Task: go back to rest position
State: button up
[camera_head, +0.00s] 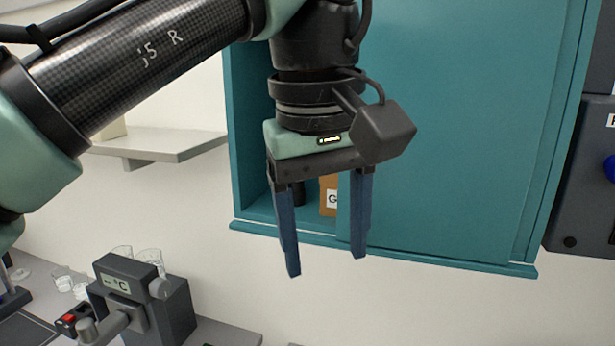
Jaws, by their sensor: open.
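My gripper (325,265) hangs with its two blue fingers pointing down, spread apart, with nothing between the tips. It is in front of a teal wall cabinet (460,130), near the cabinet's lower left opening. My arm reaches in from the upper left. Between and behind the fingers, a brown box (328,196) with a white label stands inside the cabinet, partly hidden by a finger and the cabinet panel. A dark object (299,193) beside it is mostly hidden.
A pale wall shelf (160,145) is at the left. Below stands a dark device with a °C display (128,283), with clear glassware (121,251) behind it on a counter (225,333). A dark panel with a blue knob (609,167) is at the right edge. The wall below the cabinet is bare.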

jog(key=w+d+f+m+t+h+b, duration=0.35)
jog(key=w+d, duration=0.25)
jog(key=d, duration=0.4)
jog(key=s+d+r+m+t+h+b, duration=0.1)
jog(key=d+r+m+t+h+b, duration=0.5)
jog(key=d, duration=0.3)
jog(key=s+a+n+t+y+b, duration=0.3)
jog(key=s+a+t+y, duration=0.2)
jog(key=a+t, duration=0.3)
jog(key=s+a+n+t+y+b, duration=0.3)
jog(key=s+a+t+y, duration=0.2)
jog(key=a+t, duration=0.3)
jog(key=a, duration=0.4)
jog(key=shift+s+a+f, duration=0.2)
jog(key=shift+a+f, duration=0.1)
jog(key=shift+f, duration=0.1)
